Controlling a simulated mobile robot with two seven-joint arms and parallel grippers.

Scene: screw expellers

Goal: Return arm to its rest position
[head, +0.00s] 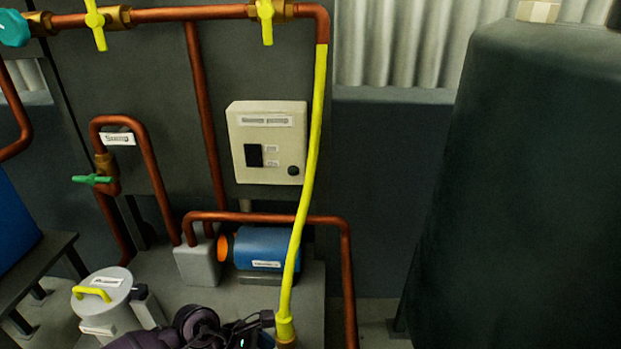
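My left arm comes in low at the bottom edge, dark and purplish. Its gripper (252,327) is at the bottom centre-left, just left of the lower end of a yellow hose (308,190). The fingers are small, dark and partly cut off by the frame edge, so I cannot tell whether they are open or shut, or whether they touch anything. My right arm and gripper are not in view.
Copper pipes (205,110) with yellow-handled valves (96,22) run above and behind. A blue motor (262,248) and a grey lidded canister (106,298) stand near the arm. A beige control box (266,142) hangs behind. A large dark tank (530,180) fills the right.

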